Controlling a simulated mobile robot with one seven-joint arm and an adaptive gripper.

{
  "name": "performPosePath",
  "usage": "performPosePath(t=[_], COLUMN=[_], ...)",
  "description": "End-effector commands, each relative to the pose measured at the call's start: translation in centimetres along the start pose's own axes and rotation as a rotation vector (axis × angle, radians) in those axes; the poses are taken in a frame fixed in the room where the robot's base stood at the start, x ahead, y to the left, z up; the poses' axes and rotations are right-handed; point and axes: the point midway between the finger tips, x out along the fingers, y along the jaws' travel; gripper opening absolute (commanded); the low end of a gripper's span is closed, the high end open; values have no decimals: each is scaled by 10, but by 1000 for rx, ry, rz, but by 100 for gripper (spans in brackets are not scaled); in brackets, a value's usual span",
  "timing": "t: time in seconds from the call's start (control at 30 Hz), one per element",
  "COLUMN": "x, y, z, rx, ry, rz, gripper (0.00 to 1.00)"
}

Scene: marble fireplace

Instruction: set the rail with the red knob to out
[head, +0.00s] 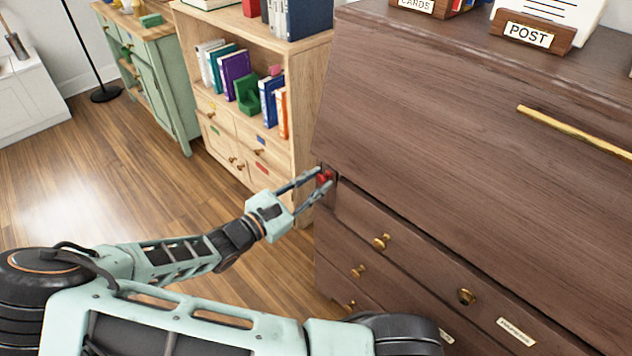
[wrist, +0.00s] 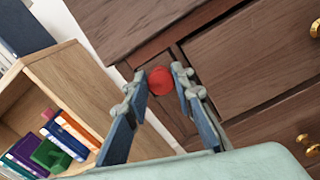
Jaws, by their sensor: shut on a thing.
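The red knob (head: 324,177) is on the end of a narrow rail at the front left of the dark wooden desk (head: 450,75), just under its slanted lid. My gripper (head: 319,182) is at the knob, with one finger on each side of it. In the wrist view the round red knob (wrist: 161,81) sits between the two fingertips (wrist: 158,84), and the jaws are shut on it. The rail front (wrist: 175,113) looks about level with the desk front. How far the rail sticks out is hard to tell.
Drawers with brass knobs (head: 381,242) lie right of and below the rail. A brass bar handle (head: 575,132) is on the lid. A light wooden bookcase (head: 310,80) stands close to the left. Open floor (head: 130,180) lies in front of it.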

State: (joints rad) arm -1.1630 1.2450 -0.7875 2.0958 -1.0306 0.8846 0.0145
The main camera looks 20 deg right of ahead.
Motion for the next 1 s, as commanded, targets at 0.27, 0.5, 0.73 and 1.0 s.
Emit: performPosePath(t=[0.27, 0.5, 0.73, 1.0], x=[-4, -43, -113, -192], y=[0, 2, 2, 0], z=[0, 2, 2, -1], rx=[1, 0, 1, 0], ry=[1, 5, 7, 6], rz=[0, 2, 2, 0], gripper=[0, 0, 0, 0])
